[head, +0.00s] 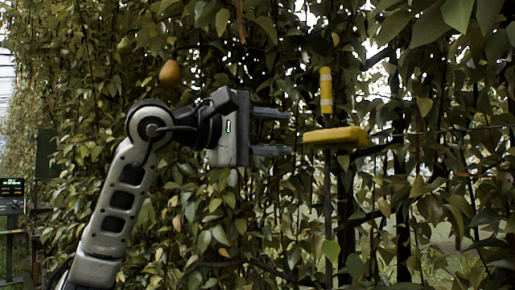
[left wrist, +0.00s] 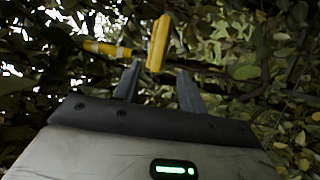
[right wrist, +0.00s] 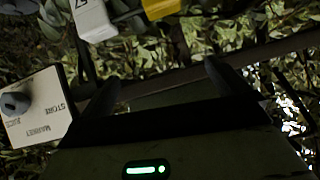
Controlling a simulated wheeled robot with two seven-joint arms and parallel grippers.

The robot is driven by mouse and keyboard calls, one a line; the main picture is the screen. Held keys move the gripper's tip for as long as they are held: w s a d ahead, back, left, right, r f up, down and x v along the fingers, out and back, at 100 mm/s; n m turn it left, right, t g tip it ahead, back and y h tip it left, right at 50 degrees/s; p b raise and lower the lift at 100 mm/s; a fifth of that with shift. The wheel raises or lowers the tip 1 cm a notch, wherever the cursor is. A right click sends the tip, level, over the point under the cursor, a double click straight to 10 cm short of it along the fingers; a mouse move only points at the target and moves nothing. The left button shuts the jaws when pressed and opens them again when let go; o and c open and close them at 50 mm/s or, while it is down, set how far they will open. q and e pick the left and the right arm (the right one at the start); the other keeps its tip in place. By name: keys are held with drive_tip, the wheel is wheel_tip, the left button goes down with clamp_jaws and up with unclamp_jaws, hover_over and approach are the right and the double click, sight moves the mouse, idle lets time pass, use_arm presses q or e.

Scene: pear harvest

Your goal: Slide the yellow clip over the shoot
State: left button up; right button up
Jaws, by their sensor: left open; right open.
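The yellow clip (head: 335,137) is a flat, elongated piece at the wire, right of centre in the head view. It also shows in the left wrist view (left wrist: 158,43), just beyond the fingertips. A thin upright stem (head: 328,190), perhaps the shoot, runs below it. How the clip and stem meet is hidden. My left gripper (head: 272,132) is open and points right at the clip, with a small gap between. It holds nothing. My right gripper (right wrist: 163,82) is open and appears empty in the right wrist view; it is outside the head view.
A yellow tube with a pale band (head: 326,92) stands upright just above the clip. An orange-brown pear (head: 170,74) hangs at upper left. Dense leaves surround everything. In the right wrist view are a lettered white sign (right wrist: 38,108), a white box (right wrist: 92,20) and a yellow object (right wrist: 160,8).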

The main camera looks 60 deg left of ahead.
use_arm(q)
drive_tip(key=s, duration=0.3)
drive_tip(key=shift+s+a+b, duration=0.15)
drive_tip(key=shift+a+b, duration=0.1)
drive_tip(key=shift+b, duration=0.15)
